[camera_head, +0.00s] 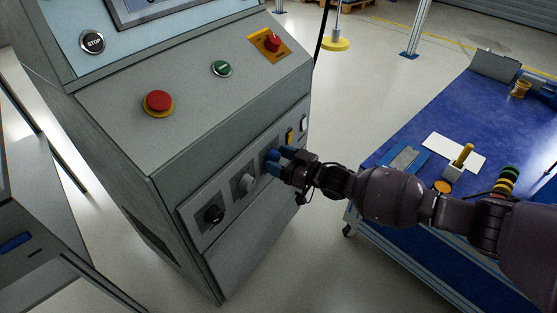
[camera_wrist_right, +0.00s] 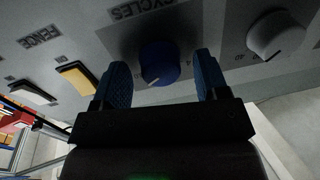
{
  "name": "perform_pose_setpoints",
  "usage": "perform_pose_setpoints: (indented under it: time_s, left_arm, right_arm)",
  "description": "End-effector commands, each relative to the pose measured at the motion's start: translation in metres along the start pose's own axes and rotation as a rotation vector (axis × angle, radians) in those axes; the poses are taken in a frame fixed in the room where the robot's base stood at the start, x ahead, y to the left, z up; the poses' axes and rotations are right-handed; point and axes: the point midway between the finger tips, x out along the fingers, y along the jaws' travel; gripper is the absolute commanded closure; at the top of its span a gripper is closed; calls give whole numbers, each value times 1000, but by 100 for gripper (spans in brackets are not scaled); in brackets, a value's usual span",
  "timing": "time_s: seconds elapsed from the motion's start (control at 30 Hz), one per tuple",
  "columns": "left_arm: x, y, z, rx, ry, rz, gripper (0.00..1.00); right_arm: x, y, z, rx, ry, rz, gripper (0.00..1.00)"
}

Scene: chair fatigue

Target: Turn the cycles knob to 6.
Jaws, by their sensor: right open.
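The cycles knob (camera_wrist_right: 158,62) is a round blue knob under the upside-down CYCLES label in the right wrist view. A pale pointer line shows on its face; the scale marks around it are too small to read surely. My right gripper (camera_head: 279,161) is at the lower front panel of the grey machine in the head view and hides most of the knob there. In the right wrist view its two blue fingers are open, one on each side of the knob, with gaps visible. My left gripper is not in view.
A grey knob (camera_head: 246,183) and a black knob (camera_head: 213,214) sit left of my gripper in the head view. A yellow switch (camera_head: 289,137) and a white switch (camera_head: 303,123) sit right. A blue-topped table (camera_head: 430,125) stands right.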

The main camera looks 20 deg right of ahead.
Motion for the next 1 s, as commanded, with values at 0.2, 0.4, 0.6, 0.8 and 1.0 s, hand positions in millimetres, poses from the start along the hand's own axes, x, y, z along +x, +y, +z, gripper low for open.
perform_pose_setpoints:
  time_s: [0.2, 0.4, 0.6, 0.8, 1.0]
  left_arm:
    - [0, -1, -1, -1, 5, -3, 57]
    - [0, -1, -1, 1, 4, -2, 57]
    - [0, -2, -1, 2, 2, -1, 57]
    - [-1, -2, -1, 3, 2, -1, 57]
    - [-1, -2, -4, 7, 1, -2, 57]
  right_arm:
    - [2, 0, 0, -1, -1, 0, 32]
    - [2, 0, 0, -1, -1, 0, 49]
    - [1, 0, 0, -1, -1, 0, 80]
    - [1, 0, 0, -11, -1, 0, 81]
    - [2, 0, -2, -75, -6, 2, 81]
